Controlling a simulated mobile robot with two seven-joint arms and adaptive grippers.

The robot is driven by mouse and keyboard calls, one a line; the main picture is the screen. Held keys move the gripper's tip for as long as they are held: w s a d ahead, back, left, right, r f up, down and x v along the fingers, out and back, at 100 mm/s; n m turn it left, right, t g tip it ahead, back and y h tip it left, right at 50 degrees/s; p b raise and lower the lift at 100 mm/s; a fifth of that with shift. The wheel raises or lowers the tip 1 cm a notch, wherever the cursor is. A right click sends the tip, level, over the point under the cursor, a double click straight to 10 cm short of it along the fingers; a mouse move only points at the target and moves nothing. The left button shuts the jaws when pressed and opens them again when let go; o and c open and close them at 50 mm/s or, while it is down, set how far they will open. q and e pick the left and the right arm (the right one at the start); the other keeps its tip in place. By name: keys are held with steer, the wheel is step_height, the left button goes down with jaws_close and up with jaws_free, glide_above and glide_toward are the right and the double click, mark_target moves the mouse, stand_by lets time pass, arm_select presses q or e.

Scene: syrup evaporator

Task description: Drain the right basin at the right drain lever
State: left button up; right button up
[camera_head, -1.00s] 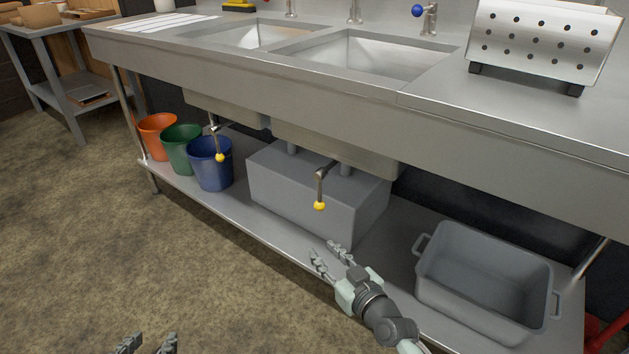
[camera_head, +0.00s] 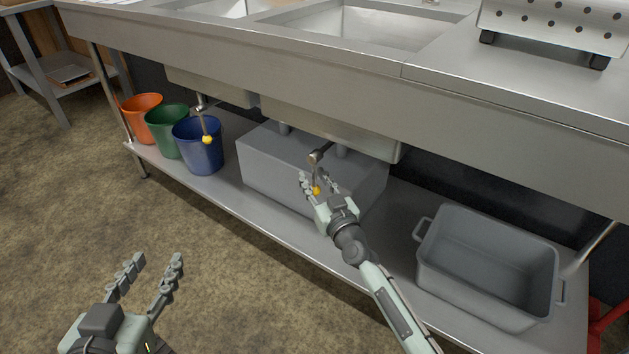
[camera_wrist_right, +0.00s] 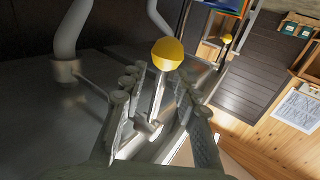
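The right basin (camera_head: 385,30) is set in the steel counter. Its drain lever (camera_head: 318,174) hangs below it, a metal rod with a yellow knob. My right gripper (camera_head: 319,183) is open at the lever, with the knob between its fingers in the head view. In the right wrist view the yellow knob (camera_wrist_right: 167,54) and its rod show between the two spread fingers of my right gripper (camera_wrist_right: 158,92); I cannot tell whether they touch. My left gripper (camera_head: 155,262) is open and empty over the floor at lower left.
Another drain lever with a yellow knob (camera_head: 207,139) hangs under the left basin. Orange (camera_head: 142,117), green (camera_head: 165,131) and blue (camera_head: 198,147) buckets stand on the lower shelf. A grey box (camera_head: 270,175) is behind the right lever; a grey tub (camera_head: 480,285) is at right.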

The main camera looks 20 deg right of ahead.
steer(key=shift+c, duration=0.4)
jaws_close()
